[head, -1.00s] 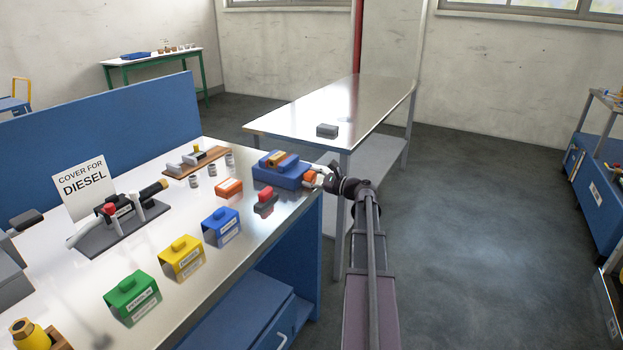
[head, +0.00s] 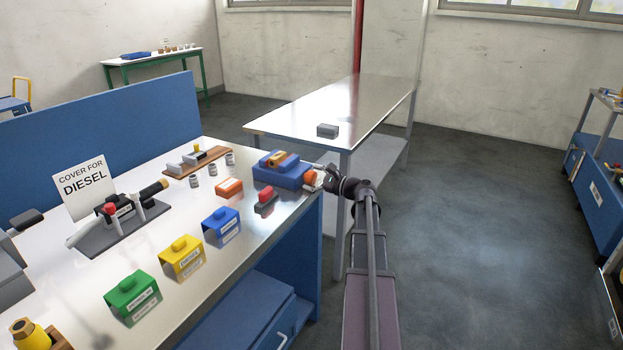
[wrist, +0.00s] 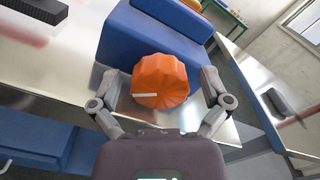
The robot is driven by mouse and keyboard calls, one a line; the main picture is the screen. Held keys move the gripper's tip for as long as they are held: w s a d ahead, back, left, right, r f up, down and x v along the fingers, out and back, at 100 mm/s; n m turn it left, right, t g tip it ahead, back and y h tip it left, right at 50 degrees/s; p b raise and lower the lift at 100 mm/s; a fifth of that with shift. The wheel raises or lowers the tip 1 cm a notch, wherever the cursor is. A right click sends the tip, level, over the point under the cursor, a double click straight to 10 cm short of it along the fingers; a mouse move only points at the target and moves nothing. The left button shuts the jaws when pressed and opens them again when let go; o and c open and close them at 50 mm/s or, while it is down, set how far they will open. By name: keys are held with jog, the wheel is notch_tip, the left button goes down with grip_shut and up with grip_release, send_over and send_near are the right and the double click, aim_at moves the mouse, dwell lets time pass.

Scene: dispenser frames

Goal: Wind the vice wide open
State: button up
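The blue vice (head: 279,176) stands at the far right corner of the bench, with a yellow-brown piece (head: 283,159) between its jaws. Its ribbed orange knob (wrist: 160,82) faces my wrist camera and carries a pale mark; it also shows small in the head view (head: 309,178). My gripper (wrist: 158,78) is open, with one finger on each side of the knob. Gaps show between the fingers and the knob in the wrist view. In the head view my gripper (head: 319,176) is at the vice's right end, partly hidden by my wrist.
A red and dark block (head: 266,201), an orange block (head: 229,187) and blue (head: 221,227), yellow (head: 182,259) and green (head: 133,297) boxes stand on the bench (head: 205,285). A metal table (head: 345,105) with a grey block (head: 327,131) stands behind. Floor right of my arm is clear.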

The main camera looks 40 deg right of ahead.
jog(key=shift+s, duration=0.15)
jog(key=v, duration=1.1)
jog(key=shift+s+d, duration=0.15)
jog(key=shift+s, duration=0.2)
dwell(0.4)
jog(key=m, duration=0.1)
jog(key=s+m, duration=0.1)
jog(key=m, duration=0.3)
jog(key=shift+s+d, duration=0.25)
jog(key=shift+d, duration=0.15)
jog(key=x, duration=1.4)
jog(key=shift+d, duration=0.1)
jog(key=c, duration=1.1)
